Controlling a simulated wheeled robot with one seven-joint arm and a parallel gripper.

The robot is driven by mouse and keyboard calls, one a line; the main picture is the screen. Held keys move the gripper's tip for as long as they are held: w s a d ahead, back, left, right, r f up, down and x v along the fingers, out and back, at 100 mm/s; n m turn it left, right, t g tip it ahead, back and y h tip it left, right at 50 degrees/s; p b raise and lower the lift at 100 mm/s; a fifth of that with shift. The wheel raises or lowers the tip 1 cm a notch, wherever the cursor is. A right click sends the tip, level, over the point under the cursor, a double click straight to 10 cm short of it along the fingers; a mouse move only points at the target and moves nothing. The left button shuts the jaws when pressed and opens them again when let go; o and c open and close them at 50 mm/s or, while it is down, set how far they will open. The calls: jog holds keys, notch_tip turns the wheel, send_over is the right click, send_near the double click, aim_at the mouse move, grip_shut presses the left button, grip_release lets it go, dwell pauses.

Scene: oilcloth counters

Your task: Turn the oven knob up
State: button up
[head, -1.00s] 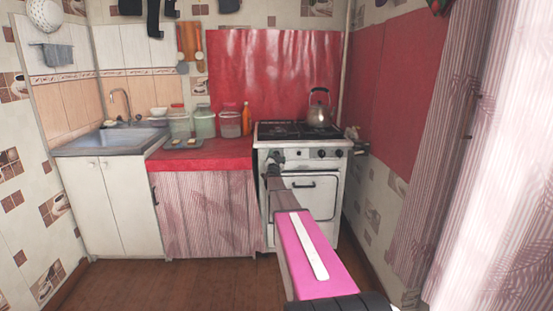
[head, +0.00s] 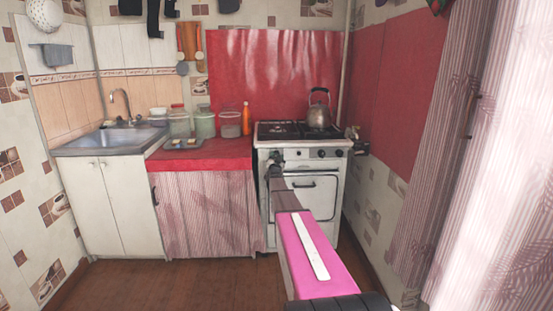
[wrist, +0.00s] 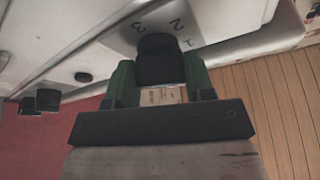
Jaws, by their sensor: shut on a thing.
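The white stove (head: 303,222) stands at the back right, with dark knobs along its front panel. My gripper (wrist: 160,80) has its green fingers on both sides of a black oven knob (wrist: 157,45) in the wrist view. It is shut on the knob. The numbers 3, 2 and 1 show on the grey dial plate (wrist: 130,32) around the knob. In the head view my gripper (head: 274,158) is at the left end of the panel, and my arm hides the knob it holds.
A metal kettle (head: 318,115) stands on the stove top. The oven door handle (head: 303,185) is below the panel. A red counter (head: 205,160) with jars adjoins on the left. The brown floor (head: 160,285) is clear in front of the cabinets.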

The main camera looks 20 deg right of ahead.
jog(key=n+y, duration=0.1)
jog(key=n, duration=0.2)
jog(key=n+t+y, duration=0.1)
jog(key=n+y, duration=0.1)
jog(key=n, duration=0.1)
jog(key=shift+d+n, duration=0.1)
jog(key=shift+n, duration=0.3)
jog(key=n+y, duration=0.2)
jog(key=n, duration=0.1)
jog(key=n+y, duration=0.2)
jog(key=n, duration=0.2)
jog(key=shift+n+t, duration=0.3)
jog(key=shift+t, duration=0.1)
jog(key=o, duration=0.9)
jog(key=shift+s, duration=0.15)
jog(key=v, duration=1)
jog(key=shift+s+f, duration=0.1)
jog(key=shift+s, duration=0.25)
